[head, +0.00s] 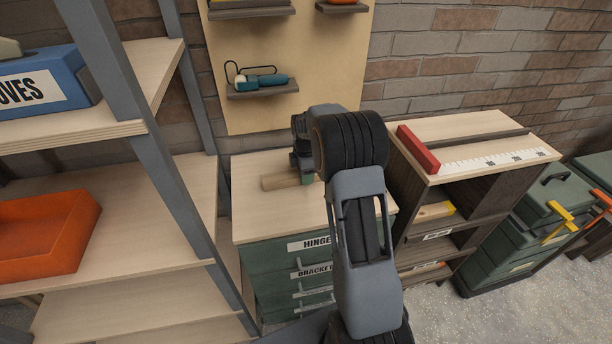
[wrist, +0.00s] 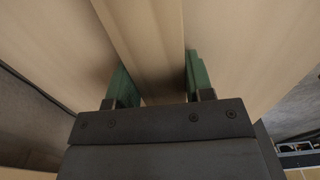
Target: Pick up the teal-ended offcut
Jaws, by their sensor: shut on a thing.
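A pale wooden offcut (head: 282,182) lies at or just above the top of the green drawer cabinet (head: 262,225), near its back left. I cannot tell whether it still touches the top. Its teal end is not clearly visible. My gripper (head: 304,174) points down and is shut on the offcut, with my arm partly hiding it in the head view. In the wrist view the offcut (wrist: 140,40) runs between the green fingers of my gripper (wrist: 158,78), with the pale cabinet top behind it.
A grey-posted shelf unit (head: 160,170) with an orange tray (head: 45,232) and a blue gloves bin (head: 45,80) stands left. A pegboard (head: 330,55) rises behind. A wooden cabinet (head: 440,195) with a red-ended ruler stands right. The cabinet top around the offcut looks clear.

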